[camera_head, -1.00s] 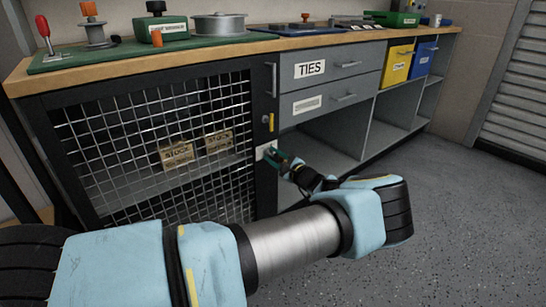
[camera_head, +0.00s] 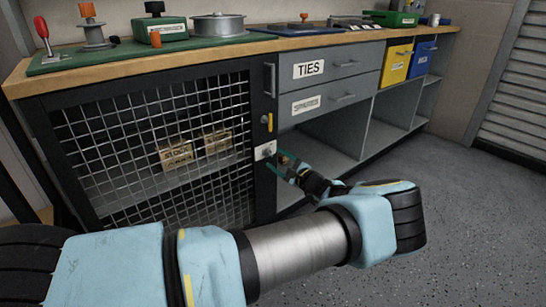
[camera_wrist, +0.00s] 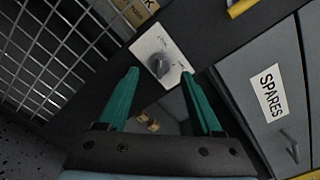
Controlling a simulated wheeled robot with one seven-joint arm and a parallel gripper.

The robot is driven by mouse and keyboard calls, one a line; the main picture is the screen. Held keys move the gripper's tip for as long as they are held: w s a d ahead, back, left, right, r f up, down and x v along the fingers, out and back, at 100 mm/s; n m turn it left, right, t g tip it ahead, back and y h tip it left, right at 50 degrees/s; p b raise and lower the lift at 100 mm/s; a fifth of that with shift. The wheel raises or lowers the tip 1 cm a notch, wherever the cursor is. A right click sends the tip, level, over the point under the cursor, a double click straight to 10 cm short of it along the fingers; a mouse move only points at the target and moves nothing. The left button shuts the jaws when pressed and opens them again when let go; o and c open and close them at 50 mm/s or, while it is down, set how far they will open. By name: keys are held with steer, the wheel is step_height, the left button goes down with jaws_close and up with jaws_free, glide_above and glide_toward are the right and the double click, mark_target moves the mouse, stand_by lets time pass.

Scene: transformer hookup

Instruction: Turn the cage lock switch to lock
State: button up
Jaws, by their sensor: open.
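The cage lock switch is a dark grey knob (camera_wrist: 160,66) on a light plate (camera_wrist: 150,45) on the black cage frame. In the head view the plate (camera_head: 265,151) is at the right edge of the cage door (camera_head: 150,150), below a yellow handle. My gripper (camera_wrist: 158,76) is open, with its green fingers apart and pointing at the plate. The knob shows between and just beyond the fingertips, and nothing is held. In the head view my gripper (camera_head: 278,166) is just below and right of the plate. The plate's small lettering is too blurred to read.
The yellow handle (camera_head: 267,122) sits above the plate. Drawers marked TIES (camera_head: 309,69) and SPARES (camera_head: 306,105) are to the right, over open shelves (camera_head: 350,135). Several items stand on the wooden bench top (camera_head: 270,43). The grey floor (camera_head: 470,190) is clear at right.

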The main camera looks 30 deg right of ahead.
steer(key=s+d, duration=0.1)
steer(key=s, duration=0.6)
steer(key=shift+s+d+p, duration=0.2)
steer(key=shift+s+p, duration=0.05)
steer(key=shift+p, duration=0.1)
